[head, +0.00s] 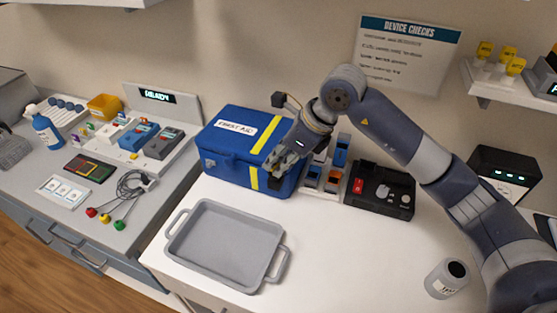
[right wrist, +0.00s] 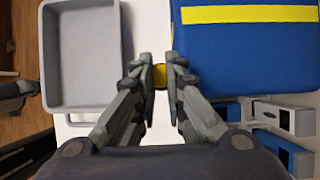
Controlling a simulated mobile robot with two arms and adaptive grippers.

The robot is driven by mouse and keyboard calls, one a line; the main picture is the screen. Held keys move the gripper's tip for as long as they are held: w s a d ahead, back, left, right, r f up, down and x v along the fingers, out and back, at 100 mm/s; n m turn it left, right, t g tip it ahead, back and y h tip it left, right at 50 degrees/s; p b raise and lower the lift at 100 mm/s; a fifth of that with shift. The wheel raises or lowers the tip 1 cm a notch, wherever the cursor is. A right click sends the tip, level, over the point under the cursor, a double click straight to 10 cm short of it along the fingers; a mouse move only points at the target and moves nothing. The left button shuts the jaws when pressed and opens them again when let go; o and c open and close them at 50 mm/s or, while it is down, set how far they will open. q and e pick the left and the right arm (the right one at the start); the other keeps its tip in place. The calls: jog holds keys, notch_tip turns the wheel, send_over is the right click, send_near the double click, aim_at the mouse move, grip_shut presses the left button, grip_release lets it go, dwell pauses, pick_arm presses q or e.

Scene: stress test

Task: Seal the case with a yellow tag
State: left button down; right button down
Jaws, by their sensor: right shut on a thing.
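The case is a blue first aid box (head: 222,165) with a closed lid and a yellow band running over the lid and down the front. It also shows at the upper right of the right wrist view (right wrist: 250,55). My right gripper (head: 277,176) is at the case's front, near the lower end of the yellow band. In the right wrist view its fingers (right wrist: 160,77) are shut on a small yellow tag (right wrist: 160,80), mostly hidden between them. Whether the tag touches the case cannot be told. Several other yellow tags (head: 508,55) stand on the wall shelf. My left gripper is not in view.
A grey tray (head: 217,261) lies in front of the case. A device rack (head: 325,185) and a black device (head: 381,190) stand close on its right. A grey cup (head: 446,279) is at the front right. The white table between is clear.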

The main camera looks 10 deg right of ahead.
jog(key=c, duration=1.6)
grip_release()
jog(key=shift+r, duration=0.15)
jog(key=v, duration=1.1)
jog(key=shift+s+d+r, duration=0.15)
jog(key=shift+d+r, duration=0.05)
jog(key=shift+r, duration=0.15)
